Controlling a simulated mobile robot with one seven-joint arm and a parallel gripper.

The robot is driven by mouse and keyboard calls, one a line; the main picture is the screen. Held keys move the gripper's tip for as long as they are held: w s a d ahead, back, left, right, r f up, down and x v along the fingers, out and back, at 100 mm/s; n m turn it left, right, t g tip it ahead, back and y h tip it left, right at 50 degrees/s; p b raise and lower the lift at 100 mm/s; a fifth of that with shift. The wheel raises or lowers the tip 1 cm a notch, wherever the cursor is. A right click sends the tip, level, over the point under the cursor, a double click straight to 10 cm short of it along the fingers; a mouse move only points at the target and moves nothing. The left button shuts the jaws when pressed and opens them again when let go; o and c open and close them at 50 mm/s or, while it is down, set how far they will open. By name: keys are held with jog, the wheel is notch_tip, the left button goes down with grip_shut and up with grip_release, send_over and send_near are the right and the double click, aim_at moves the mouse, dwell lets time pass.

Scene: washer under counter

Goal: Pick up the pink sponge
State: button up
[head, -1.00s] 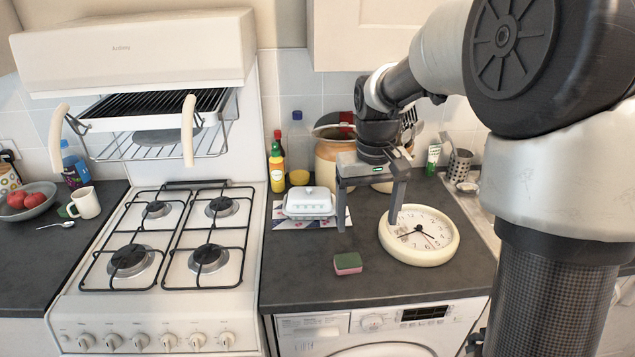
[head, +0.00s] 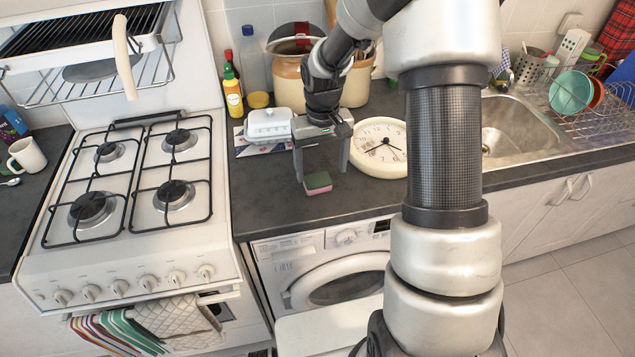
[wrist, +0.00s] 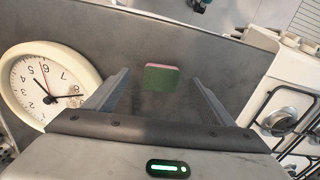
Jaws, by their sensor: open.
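The pink sponge (head: 318,183) has a green top and a pink lower side. It lies on the dark counter (head: 265,205) above the washing machine, near the front edge. My gripper (head: 321,175) is open, pointing down, with its two fingers apart above the counter by the sponge. In the wrist view the sponge (wrist: 160,78) shows between the lines of the two fingers (wrist: 157,95), a little beyond their tips. Nothing is between the fingers, and whether they touch the counter is unclear.
A round cream clock (head: 380,148) lies close on the right of my gripper. A white butter dish (head: 268,125) stands behind on the left. The stove (head: 140,180) is at left, the sink (head: 510,128) at right. The counter left of the sponge is clear.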

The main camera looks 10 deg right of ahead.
aim_at(319, 183)
jog(key=shift+w+a+f+p, duration=0.1)
jog(key=shift+a+f+p, duration=0.05)
jog(key=shift+f, duration=1.2)
jog(key=shift+w+a+f+p, duration=0.1)
jog(key=shift+f+p, duration=0.05)
jog(key=shift+f, duration=1.2)
jog(key=c, duration=1.2)
